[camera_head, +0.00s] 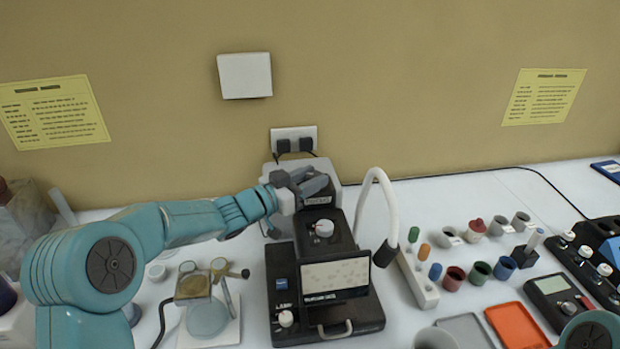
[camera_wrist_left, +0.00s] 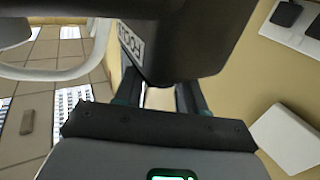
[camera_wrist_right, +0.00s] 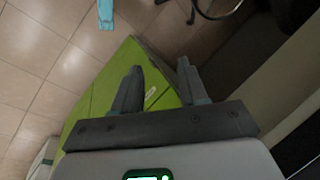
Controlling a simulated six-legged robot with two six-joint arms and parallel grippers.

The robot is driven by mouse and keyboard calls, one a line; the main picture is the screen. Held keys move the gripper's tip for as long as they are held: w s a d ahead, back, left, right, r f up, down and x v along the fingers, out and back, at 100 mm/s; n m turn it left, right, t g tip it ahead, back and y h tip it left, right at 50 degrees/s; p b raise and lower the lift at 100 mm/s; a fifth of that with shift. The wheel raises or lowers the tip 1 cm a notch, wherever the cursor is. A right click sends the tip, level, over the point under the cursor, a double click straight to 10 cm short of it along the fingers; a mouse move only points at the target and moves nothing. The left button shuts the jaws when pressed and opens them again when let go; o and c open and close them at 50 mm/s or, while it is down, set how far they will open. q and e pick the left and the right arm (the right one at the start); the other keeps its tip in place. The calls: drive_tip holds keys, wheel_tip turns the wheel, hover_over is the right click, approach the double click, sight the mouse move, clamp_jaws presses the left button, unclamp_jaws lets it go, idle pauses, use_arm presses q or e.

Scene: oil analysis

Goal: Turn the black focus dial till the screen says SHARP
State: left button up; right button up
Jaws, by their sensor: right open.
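The black instrument (camera_head: 284,262) stands on the white bench with a tilted pale screen (camera_head: 335,274). Grey specks and a dark line of text show on the screen, too small to read. A small label plate (camera_head: 318,201) sits at its upper back. My left gripper (camera_head: 309,186) is at that upper back part. In the left wrist view, a black body (camera_wrist_left: 185,40) with a FOCUS label (camera_wrist_left: 131,43) lies just past its parted fingers (camera_wrist_left: 160,95); I cannot tell whether they touch it. The dial itself is not clearly visible. My right gripper (camera_wrist_right: 158,75) is open and empty.
A white curved lamp neck (camera_head: 386,195) rises right of the instrument. Several small cups (camera_head: 480,272) and an orange tray (camera_head: 516,325) are further right. A stand with round discs (camera_head: 207,315) is to the left. A green box (camera_wrist_right: 105,90) shows under my right gripper.

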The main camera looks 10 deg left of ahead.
use_arm(q)
drive_tip(key=p, duration=0.1)
drive_tip(key=m+g+h+p, duration=0.1)
drive_tip(key=p, duration=0.1)
drive_tip(key=shift+w+a+r, duration=0.1)
drive_tip(key=shift+r, duration=0.25)
drive_tip(key=shift+f+m+g+h+p, duration=0.25)
drive_tip(key=shift+m+g+h+p, duration=0.1)
drive_tip(key=shift+h, duration=0.15)
drive_tip(key=o, duration=1.1)
drive_tip(key=shift+f, duration=0.1)
drive_tip(key=shift+c, duration=0.2)
drive_tip(key=shift+s+a+f+b, duration=0.1)
drive_tip(key=shift+s+a+b, duration=0.2)
drive_tip(key=b+v, duration=0.4)
drive_tip(key=v, duration=1.1)
drive_tip(key=shift+s, duration=0.25)
